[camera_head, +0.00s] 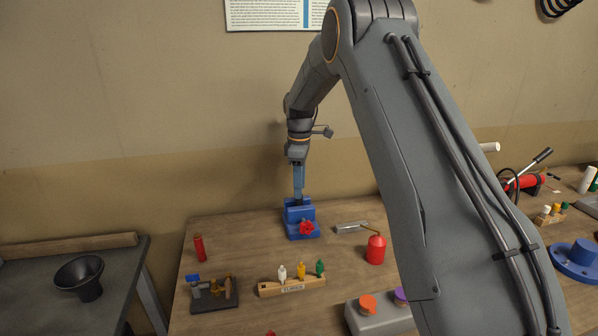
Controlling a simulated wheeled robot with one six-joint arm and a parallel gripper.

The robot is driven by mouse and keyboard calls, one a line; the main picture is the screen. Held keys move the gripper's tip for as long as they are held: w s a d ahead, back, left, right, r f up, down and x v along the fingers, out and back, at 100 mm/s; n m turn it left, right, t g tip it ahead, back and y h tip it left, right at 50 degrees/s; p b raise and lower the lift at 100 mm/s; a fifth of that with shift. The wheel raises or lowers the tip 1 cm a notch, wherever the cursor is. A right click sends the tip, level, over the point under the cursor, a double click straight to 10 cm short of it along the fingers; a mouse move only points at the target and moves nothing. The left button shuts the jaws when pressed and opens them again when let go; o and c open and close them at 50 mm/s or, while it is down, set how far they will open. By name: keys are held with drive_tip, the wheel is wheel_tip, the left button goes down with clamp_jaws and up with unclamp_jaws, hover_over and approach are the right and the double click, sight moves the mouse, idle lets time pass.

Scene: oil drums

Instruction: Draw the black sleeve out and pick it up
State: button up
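My gripper (298,196) points straight down over the blue fixture (293,214) at the back of the wooden table. Its fingertips are at or just above the top of the fixture, and I cannot tell whether they touch. The fixture is a blue block on a blue base with a red star-shaped knob (307,228) at its front. I cannot clearly make out a black sleeve; the small dark area at the fingertips is too small to tell. Whether the fingers are open or shut on something does not show.
Right of the fixture lies a grey metal tool (351,227), with a red oil can (376,249) in front. Nearer are a wooden rack (292,287) with small coloured bottles and a dark tray (214,295). A red cylinder (199,248) stands left. My arm hides the table's middle right.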

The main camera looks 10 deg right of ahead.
drive_tip(key=shift+f+p, duration=0.45)
drive_tip(key=shift+f, duration=1.1)
clamp_jaws()
drive_tip(key=shift+s+r+p, duration=0.1)
drive_tip(key=shift+r+p, duration=0.35)
drive_tip(key=shift+r, duration=1.25)
drive_tip(key=shift+r, duration=0.25)
drive_tip(key=shift+r+p, duration=0.4)
drive_tip(key=shift+r, duration=1.35)
idle(2.3)
